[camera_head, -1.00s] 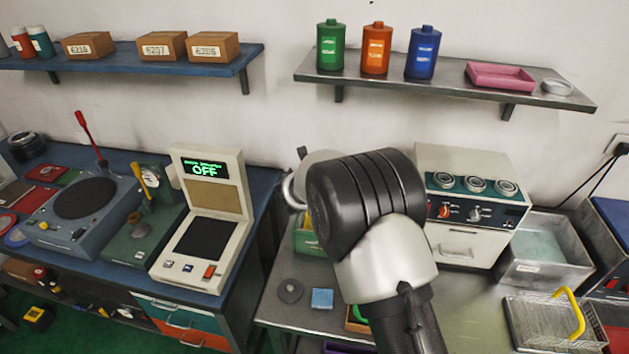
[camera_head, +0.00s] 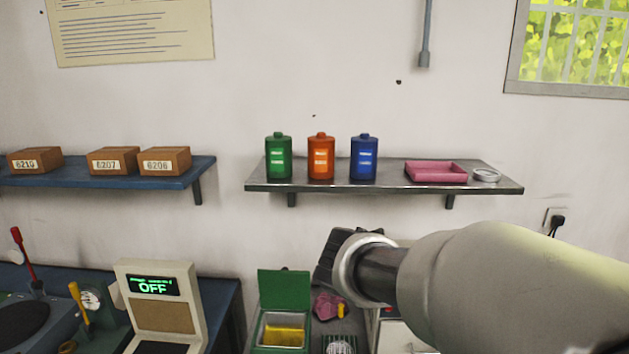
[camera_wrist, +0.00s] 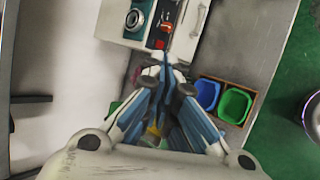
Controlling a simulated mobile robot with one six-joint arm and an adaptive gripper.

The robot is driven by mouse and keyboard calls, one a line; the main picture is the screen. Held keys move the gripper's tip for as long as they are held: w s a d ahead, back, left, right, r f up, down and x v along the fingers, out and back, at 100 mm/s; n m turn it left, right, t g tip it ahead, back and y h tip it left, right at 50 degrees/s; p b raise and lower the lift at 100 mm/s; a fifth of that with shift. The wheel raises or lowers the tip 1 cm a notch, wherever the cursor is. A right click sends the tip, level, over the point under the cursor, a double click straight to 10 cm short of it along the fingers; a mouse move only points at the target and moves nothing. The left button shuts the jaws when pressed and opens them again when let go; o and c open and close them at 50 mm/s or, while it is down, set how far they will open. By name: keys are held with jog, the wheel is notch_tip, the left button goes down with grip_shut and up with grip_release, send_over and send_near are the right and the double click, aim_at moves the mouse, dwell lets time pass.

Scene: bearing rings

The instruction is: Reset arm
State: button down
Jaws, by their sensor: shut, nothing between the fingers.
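My gripper (camera_wrist: 165,72) shows in the wrist view with its blue-and-grey fingers closed together at the tips, and nothing is held between them. Its tips lie in front of the worktop beside the white machine with knobs (camera_wrist: 152,22). In the head view my arm reaches in from the right below the grey shelf, and its dark end stands above the right-hand bench. The fingers cannot be made out in that view.
The display device (camera_head: 158,300) reads OFF. Blue and green bins (camera_wrist: 234,105) sit on the worktop in the wrist view.

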jog(key=s+d+m+g+y, duration=0.1)
jog(key=s+d+m, duration=0.1)
jog(key=s+m, duration=0.45)
jog(key=s+d+m+g, duration=0.1)
jog(key=s+d+m, duration=0.2)
jog(key=s, duration=0.6)
jog(key=s+a+f+m+y+b, duration=0.1)
jog(key=s+a+f+m+y, duration=0.1)
jog(key=s, duration=0.4)
jog(key=s+a+f+m+g+y, duration=0.1)
jog(key=s+a+f+m+y, duration=0.1)
jog(key=s+m, duration=0.3)
jog(key=shift+s+a+f+b, duration=0.3)
jog(key=shift+s+f+b, duration=0.1)
jog(key=shift+s, duration=0.85)
jog(key=shift+d+m, duration=0.15)
jog(key=shift+m, duration=0.1)
